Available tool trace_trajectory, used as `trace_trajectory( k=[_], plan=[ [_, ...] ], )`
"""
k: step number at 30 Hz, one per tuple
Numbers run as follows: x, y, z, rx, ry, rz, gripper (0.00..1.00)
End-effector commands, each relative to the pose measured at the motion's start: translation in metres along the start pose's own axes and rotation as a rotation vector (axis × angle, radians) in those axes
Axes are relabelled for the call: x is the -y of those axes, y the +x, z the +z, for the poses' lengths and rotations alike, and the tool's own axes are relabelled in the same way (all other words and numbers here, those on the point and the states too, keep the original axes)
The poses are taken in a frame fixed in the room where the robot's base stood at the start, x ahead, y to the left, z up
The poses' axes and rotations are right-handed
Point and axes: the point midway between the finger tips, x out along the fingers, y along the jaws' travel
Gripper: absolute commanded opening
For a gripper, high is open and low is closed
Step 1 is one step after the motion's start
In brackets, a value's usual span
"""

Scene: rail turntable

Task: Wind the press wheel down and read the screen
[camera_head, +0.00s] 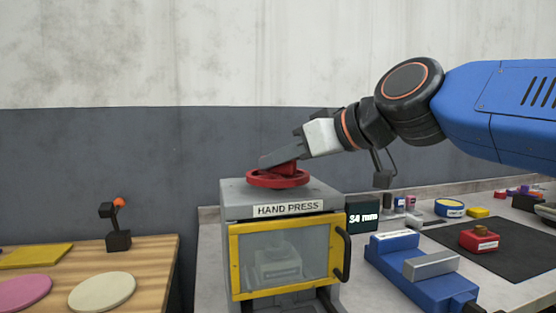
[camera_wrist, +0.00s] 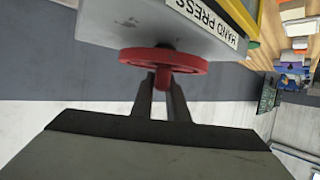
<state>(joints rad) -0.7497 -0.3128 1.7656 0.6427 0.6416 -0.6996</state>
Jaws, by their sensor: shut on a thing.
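The hand press (camera_head: 277,200) is a grey box with a label and a yellow-framed clear door (camera_head: 285,255). The door appears shut, and a pale object inside shows dimly through it. The red press wheel (camera_head: 262,179) lies flat on top of the press; it also shows in the wrist view (camera_wrist: 135,61). My gripper (camera_head: 270,162) reaches in from the right and is shut on a red part standing up from the wheel, between the fingers in the wrist view (camera_wrist: 163,85). The dark screen (camera_head: 361,217) beside the press reads "34 mm".
A blue vise (camera_head: 420,275) stands on the grey bench right of the press. A red block (camera_head: 479,239) sits on a black mat (camera_head: 520,258). A wooden table (camera_head: 150,262) with coloured discs is at left. A black door handle (camera_head: 343,255) sticks out.

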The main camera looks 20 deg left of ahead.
Motion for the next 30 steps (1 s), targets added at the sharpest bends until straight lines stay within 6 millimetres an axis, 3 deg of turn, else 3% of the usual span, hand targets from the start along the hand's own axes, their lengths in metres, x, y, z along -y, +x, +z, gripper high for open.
trace_trajectory(
  k=[30],
  plan=[
    [0.002, 0.0005, -0.0003, 0.001, 0.146, 0.361, 0.0]
  ],
)
